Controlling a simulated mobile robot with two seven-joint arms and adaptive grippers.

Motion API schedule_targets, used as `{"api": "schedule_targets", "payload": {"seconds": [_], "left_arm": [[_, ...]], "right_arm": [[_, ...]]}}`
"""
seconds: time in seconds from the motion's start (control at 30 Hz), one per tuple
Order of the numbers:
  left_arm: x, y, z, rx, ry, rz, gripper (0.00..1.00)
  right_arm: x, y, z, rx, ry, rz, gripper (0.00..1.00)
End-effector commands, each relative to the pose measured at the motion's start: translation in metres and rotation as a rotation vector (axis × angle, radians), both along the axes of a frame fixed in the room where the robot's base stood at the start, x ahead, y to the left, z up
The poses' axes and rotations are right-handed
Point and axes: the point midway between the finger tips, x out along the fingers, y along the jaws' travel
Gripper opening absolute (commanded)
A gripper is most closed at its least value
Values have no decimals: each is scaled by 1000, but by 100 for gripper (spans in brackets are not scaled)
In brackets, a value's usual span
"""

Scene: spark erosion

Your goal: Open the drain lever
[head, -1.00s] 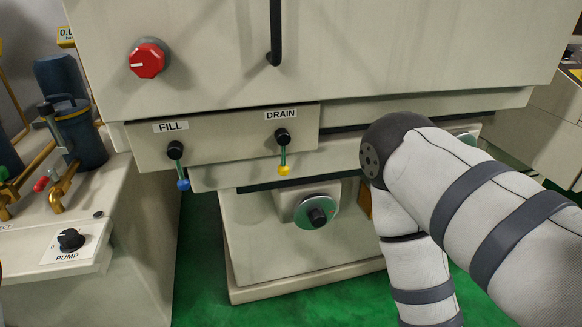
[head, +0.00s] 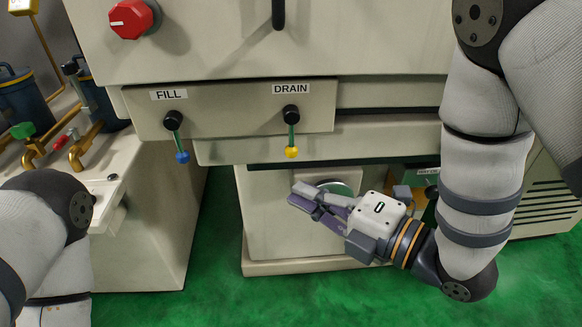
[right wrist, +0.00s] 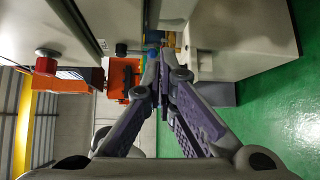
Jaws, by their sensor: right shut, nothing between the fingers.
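My right gripper (head: 302,201) is below the drain lever, in front of the round handwheel, and points left. It is shut and empty, apart from the lever. In the right wrist view its fingers (right wrist: 162,75) come together at the tips; the drain lever cannot be made out there. My left arm shows at the left edge of the head view, its gripper out of view.
A handwheel (head: 336,187) is partly hidden behind my right gripper. A red knob (head: 131,18) sits at upper left on the machine. Brass pipes and a green-handled valve (head: 23,130) stand at far left. Green floor (head: 215,230) is clear in front.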

Motion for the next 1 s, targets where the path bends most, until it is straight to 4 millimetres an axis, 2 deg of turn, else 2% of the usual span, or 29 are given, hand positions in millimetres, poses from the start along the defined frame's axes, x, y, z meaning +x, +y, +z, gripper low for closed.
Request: {"api": "schedule_targets", "payload": {"seconds": [0.47,0.7,1.0], "left_arm": [[-6,0,-6,0,20,0,56],[-4,0,-5,0,15,-1,56],[-4,0,-5,0,15,0,56]], "right_arm": [[66,69,-9,2,1,0,0],[82,39,-4,1,1,-3,0],[85,33,-4,1,2,-1,0]]}}
